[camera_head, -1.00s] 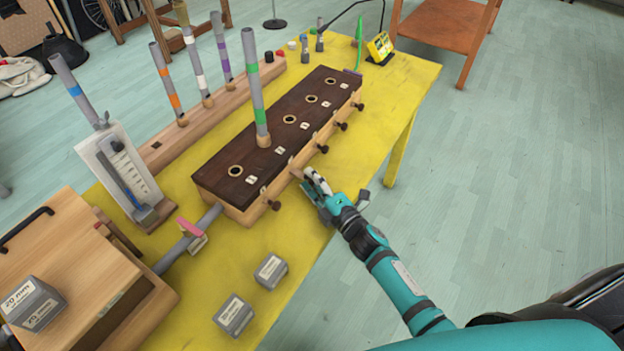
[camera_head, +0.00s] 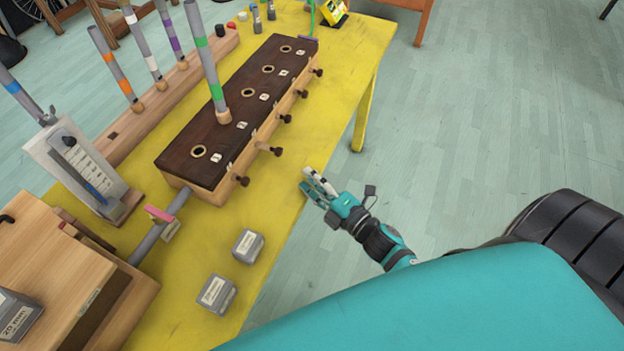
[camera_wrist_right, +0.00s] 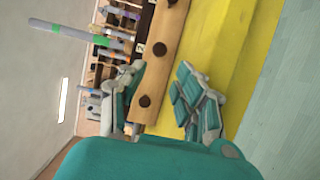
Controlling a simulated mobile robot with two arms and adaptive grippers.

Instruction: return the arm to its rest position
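My right gripper (camera_head: 318,187) is at the front edge of the yellow table, apart from the dark wooden block. In the right wrist view its two teal fingers (camera_wrist_right: 160,100) are spread with nothing between them. My right arm reaches in from the lower right. The dark-topped block (camera_head: 180,158) has several round holes and side knobs, and a grey tube with green bands (camera_head: 208,60) stands upright in one hole. The tube also shows in the right wrist view (camera_wrist_right: 75,35). My left gripper is not seen.
The yellow table (camera_head: 285,215) has bare room right of the block. Two grey labelled blocks (camera_head: 248,245) (camera_head: 216,293) lie near its front. A wooden rack (camera_head: 125,135) holds banded tubes at left. A wooden box (camera_head: 50,260) stands lower left. Open floor (camera_head: 480,140) lies right.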

